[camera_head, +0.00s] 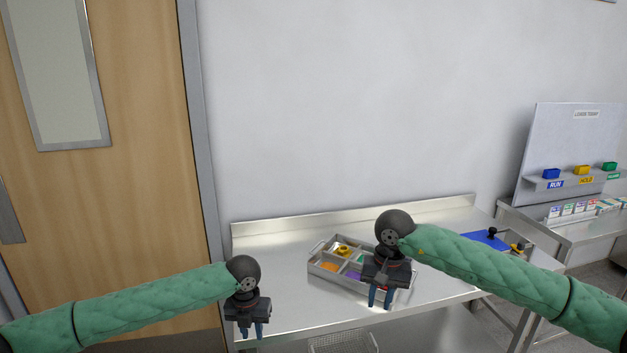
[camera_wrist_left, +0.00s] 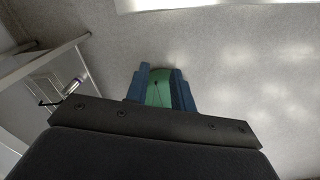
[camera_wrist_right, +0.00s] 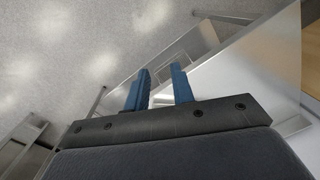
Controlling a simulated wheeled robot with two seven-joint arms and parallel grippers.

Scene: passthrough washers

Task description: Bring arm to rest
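My left gripper (camera_head: 252,332) hangs fingers-down at the front left edge of the steel table, with a gap between its fingers in the head view. In the left wrist view its blue fingers (camera_wrist_left: 161,82) stand apart. A green padded shape shows between them, over the grey floor; it looks like part of my own body, not a held thing. My right gripper (camera_head: 380,302) hangs fingers-down in front of the grey tray, hiding part of it. In the right wrist view its blue fingers (camera_wrist_right: 160,78) are apart with nothing between them.
The steel table (camera_head: 285,307) carries a grey compartment tray (camera_head: 322,272) with yellow, orange and purple contents. A blue item (camera_head: 486,239) with a black knob lies at the right. A side table holds a board (camera_head: 565,140) and coloured bins. A wooden door (camera_head: 140,180) stands left.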

